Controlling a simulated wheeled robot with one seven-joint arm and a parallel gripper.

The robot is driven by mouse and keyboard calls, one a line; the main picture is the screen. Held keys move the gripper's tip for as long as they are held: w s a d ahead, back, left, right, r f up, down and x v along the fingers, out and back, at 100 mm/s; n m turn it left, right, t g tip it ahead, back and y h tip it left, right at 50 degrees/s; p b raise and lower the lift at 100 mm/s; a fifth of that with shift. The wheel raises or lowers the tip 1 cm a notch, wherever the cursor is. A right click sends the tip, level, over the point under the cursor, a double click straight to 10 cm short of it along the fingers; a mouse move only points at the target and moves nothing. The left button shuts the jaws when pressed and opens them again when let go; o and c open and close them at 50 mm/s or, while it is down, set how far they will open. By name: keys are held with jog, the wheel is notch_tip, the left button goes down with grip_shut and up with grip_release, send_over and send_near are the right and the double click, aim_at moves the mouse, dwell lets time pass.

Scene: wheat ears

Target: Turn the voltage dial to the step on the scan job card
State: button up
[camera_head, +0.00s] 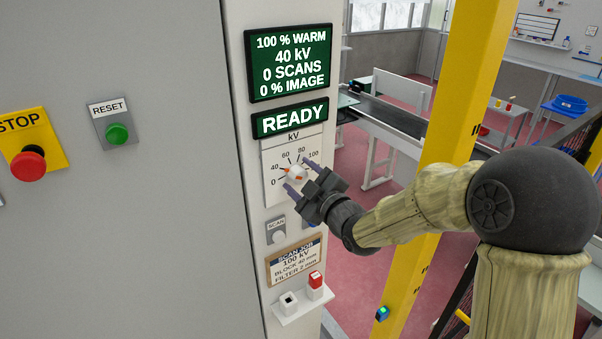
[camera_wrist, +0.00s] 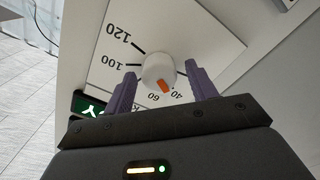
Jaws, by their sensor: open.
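The voltage dial (camera_head: 296,174) is a white knob with an orange pointer on a white plate marked kV. In the wrist view the dial (camera_wrist: 158,69) has its orange pointer (camera_wrist: 165,86) between the 60 and 40 marks, nearer 40. The display (camera_head: 289,63) reads 40 kV. The scan job card (camera_head: 293,264) reads 100 kV, block 40 mm, filter 2 mm. My gripper (camera_head: 299,179) is open at the dial. In the wrist view its fingers (camera_wrist: 160,73) stand on either side of the knob with gaps showing. The dial is partly hidden in the head view.
A READY sign (camera_head: 291,119) is above the dial. Below it are a SCAN button (camera_head: 278,236) and a small shelf (camera_head: 302,306) with a white block (camera_head: 288,303) and a red-topped block (camera_head: 315,287). A yellow post (camera_head: 452,120) stands to the right, behind my arm.

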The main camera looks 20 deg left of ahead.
jog(key=c, duration=1)
